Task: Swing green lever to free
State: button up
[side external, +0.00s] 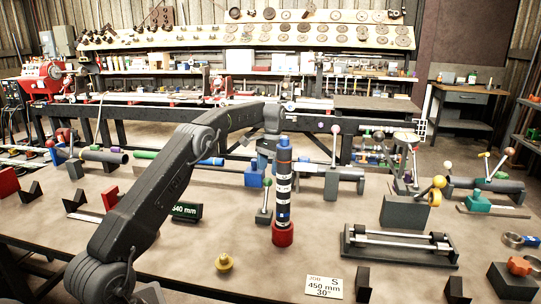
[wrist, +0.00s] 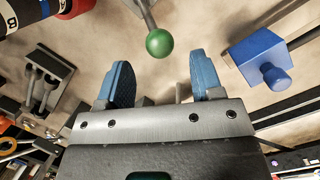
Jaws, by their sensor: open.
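The green lever is a grey rod with a green ball knob (side external: 267,182) on a small dark base, standing on the table left of the tall banded column. In the wrist view the green ball (wrist: 159,43) lies just beyond my fingertips, roughly centred between them and not gripped. The rod runs up from the ball to the picture's top edge. My gripper (wrist: 163,78) is open, with two blue finger pads apart and nothing between them. In the side view my gripper (side external: 267,158) hangs just above the green ball; its fingers are small and partly hidden there.
A dark banded column on a red base (side external: 283,234) stands close right of the lever. A blue block with a knob (wrist: 262,60) is at right in the wrist view. A grey block with a purple-knobbed lever (side external: 331,185) stands behind. The front table is mostly clear around a yellow knob (side external: 223,262).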

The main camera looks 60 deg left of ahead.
jog(key=v, duration=0.4)
jog(key=shift+r, duration=0.3)
dwell(0.5)
